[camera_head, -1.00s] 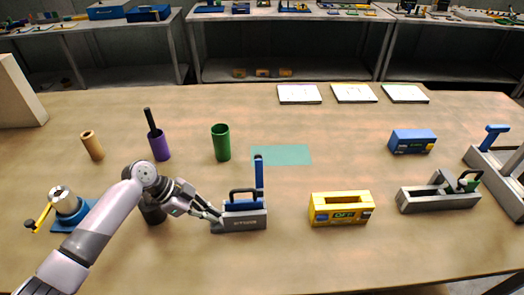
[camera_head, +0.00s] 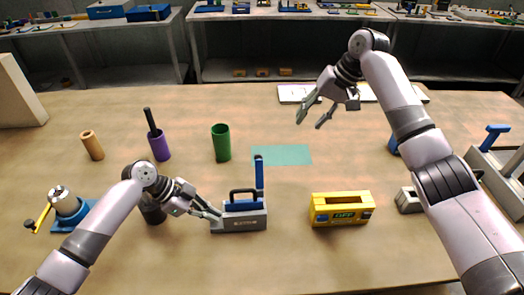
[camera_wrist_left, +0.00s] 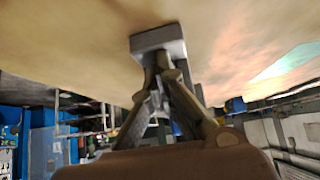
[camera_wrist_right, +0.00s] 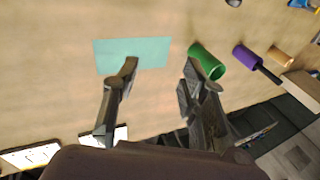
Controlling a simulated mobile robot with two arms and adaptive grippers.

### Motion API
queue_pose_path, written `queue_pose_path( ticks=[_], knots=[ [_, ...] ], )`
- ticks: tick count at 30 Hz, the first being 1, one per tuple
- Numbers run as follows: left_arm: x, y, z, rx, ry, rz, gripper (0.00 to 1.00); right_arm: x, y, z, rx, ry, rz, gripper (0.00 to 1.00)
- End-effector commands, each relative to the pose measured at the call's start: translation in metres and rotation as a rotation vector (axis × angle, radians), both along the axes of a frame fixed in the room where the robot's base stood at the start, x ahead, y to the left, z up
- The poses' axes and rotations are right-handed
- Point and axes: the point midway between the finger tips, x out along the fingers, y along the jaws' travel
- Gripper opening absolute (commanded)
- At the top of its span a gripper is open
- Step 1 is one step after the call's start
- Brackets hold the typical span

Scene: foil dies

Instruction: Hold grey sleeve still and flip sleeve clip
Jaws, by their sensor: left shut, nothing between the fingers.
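A grey block-shaped body (camera_head: 240,222), which I take as the grey sleeve, stands on the table left of centre. It carries a blue part with a black handle (camera_head: 242,191). An upright blue lever (camera_head: 259,173) at its right end may be the clip. My left gripper (camera_head: 213,214) is shut with its tips at the body's left end, nothing between the fingers. The left wrist view shows the tips against the grey body (camera_wrist_left: 158,42). My right gripper (camera_head: 312,119) is open and empty, above the table behind the sleeve. Its open fingers also show in the right wrist view (camera_wrist_right: 160,70).
A yellow block (camera_head: 341,218) stands right of the sleeve; a teal mat (camera_head: 285,155) lies behind it. Green (camera_head: 221,143), purple (camera_head: 160,146) and tan (camera_head: 92,145) cylinders stand at the back left. My right arm partly covers a blue block (camera_head: 393,144) and a grey fixture (camera_head: 408,201).

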Motion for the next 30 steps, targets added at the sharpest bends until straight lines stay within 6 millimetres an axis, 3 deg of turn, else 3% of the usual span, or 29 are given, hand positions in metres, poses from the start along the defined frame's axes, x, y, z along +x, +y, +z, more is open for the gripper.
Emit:
queue_pose_path(
  ticks=[1, 4, 11, 30],
  knots=[
    [-0.005, 0.001, -0.008, 0.01, 0.014, -0.003, 0.0, -0.01, 0.023, 0.011, 0.015, 0.023, 0.078, 0.39],
    [-0.005, 0.001, -0.008, 0.01, 0.014, -0.003, 0.0, -0.03, 0.053, 0.026, 0.037, 0.065, 0.198, 0.39],
    [-0.004, 0.002, -0.008, 0.011, 0.014, -0.003, 0.0, -0.051, 0.081, 0.036, 0.056, 0.109, 0.314, 0.39],
    [-0.004, 0.002, -0.008, 0.011, 0.014, -0.003, 0.0, -0.06, 0.13, -0.056, 0.058, 0.11, 0.315, 0.39]
  ],
)
